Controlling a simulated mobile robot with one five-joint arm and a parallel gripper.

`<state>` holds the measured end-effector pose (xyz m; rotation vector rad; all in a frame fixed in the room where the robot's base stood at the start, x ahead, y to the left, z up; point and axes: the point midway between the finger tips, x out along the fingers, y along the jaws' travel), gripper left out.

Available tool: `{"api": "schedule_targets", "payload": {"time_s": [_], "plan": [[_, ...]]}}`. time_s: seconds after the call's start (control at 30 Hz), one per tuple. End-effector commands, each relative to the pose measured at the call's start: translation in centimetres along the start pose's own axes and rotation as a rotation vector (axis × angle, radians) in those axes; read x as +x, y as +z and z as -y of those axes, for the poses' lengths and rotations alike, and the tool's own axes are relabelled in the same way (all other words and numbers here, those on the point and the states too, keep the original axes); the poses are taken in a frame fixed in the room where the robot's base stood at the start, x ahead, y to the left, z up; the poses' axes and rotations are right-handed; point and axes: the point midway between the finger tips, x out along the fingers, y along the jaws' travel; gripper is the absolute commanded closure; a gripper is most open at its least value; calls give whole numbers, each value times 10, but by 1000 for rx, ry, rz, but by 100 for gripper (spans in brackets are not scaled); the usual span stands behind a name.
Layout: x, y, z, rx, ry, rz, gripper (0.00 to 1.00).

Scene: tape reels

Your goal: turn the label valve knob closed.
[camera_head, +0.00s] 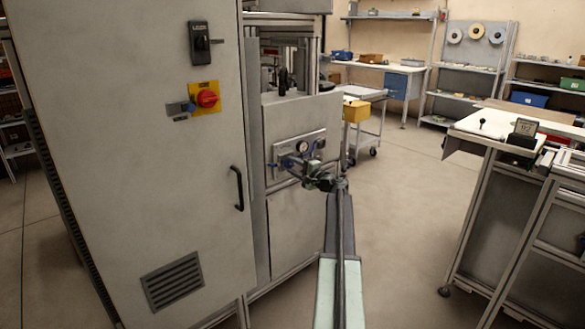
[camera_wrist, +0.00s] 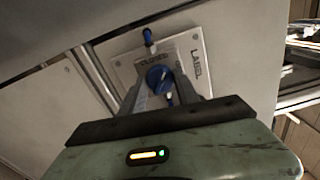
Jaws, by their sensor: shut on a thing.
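The label valve knob (camera_wrist: 158,77) is a round blue knob on a pale plate (camera_wrist: 208,32) in the wrist view. The plate reads "CLOSED" just above the knob and "LABEL" to its right. My gripper (camera_wrist: 165,80) has its two fingers shut on the knob, one on each side. Where the knob points cannot be told. In the head view my gripper (camera_head: 308,170) is at the valve panel (camera_head: 278,153) on the machine front; the arm's end covers part of the panel there.
A round gauge (camera_head: 302,146) sits on the panel. The wrist view shows another blue-ended fitting (camera_wrist: 149,38) above the knob. A tall grey cabinet (camera_head: 130,140) with a black handle (camera_head: 238,188) stands to the left. Open floor (camera_head: 405,190) lies to the right, before a workbench (camera_head: 470,135).

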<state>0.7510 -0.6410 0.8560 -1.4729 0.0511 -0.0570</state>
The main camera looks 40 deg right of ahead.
Motion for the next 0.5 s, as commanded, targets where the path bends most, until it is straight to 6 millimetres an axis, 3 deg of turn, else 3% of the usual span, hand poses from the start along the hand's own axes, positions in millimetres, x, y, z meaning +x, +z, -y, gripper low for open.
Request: {"api": "schedule_targets", "payload": {"time_s": [0.5], "plan": [[2,0,1,-456,-3,-1,100]]}}
